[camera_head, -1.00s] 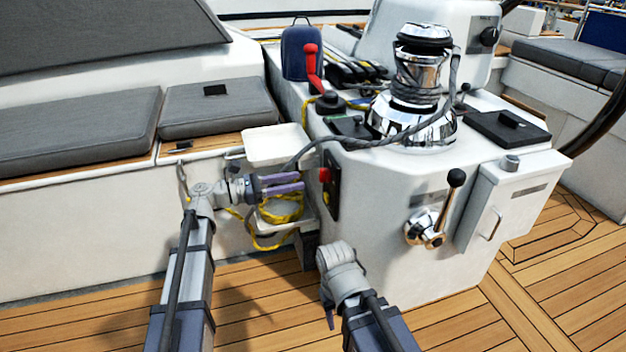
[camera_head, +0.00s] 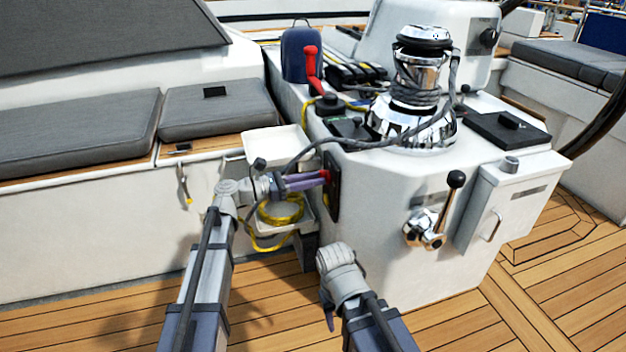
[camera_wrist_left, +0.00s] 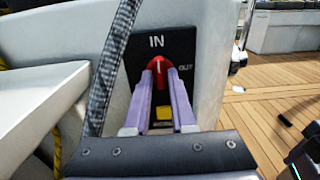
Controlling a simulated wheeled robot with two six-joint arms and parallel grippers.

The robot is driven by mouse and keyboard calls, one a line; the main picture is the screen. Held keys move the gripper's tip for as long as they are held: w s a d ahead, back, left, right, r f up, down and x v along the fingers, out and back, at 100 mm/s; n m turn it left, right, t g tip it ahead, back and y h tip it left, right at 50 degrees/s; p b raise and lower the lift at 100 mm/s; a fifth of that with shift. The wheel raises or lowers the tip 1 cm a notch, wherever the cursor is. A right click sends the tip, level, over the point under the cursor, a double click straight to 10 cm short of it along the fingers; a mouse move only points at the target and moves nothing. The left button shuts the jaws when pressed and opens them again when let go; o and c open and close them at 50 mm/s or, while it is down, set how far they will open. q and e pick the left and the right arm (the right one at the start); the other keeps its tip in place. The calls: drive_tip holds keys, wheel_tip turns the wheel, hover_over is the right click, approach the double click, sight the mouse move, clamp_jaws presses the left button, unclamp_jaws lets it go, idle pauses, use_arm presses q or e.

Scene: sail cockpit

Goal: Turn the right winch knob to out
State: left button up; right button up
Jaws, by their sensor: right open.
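The red winch knob (camera_wrist_left: 158,68) sits on a black panel (camera_wrist_left: 185,45) marked IN at the top and OUT at the right. Its white mark points up toward IN. In the head view the panel (camera_head: 334,197) is on the left face of the white console, and the knob (camera_head: 325,177) is mostly hidden by fingertips. My left gripper (camera_head: 322,179) points right with its purple fingers at the knob. In the left wrist view its fingertips (camera_wrist_left: 159,75) lie on both sides of the knob; whether they press on it is unclear. My right gripper (camera_head: 340,262) is low before the console, its fingers mostly hidden.
A yellow button (camera_wrist_left: 163,112) shows below the knob. A grey rope (camera_wrist_left: 113,62) hangs left of the panel. White trays (camera_head: 277,142) and a yellow rope coil (camera_head: 281,211) are close to my left gripper. A chrome winch handle (camera_head: 425,228) sticks out from the console front.

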use_arm(q)
clamp_jaws()
idle(0.4)
drive_tip(key=m, duration=1.7)
drive_tip(key=shift+s+f+m, duration=0.1)
drive_tip(key=shift+m, duration=0.3)
idle(0.4)
drive_tip(key=shift+o, duration=2)
unclamp_jaws()
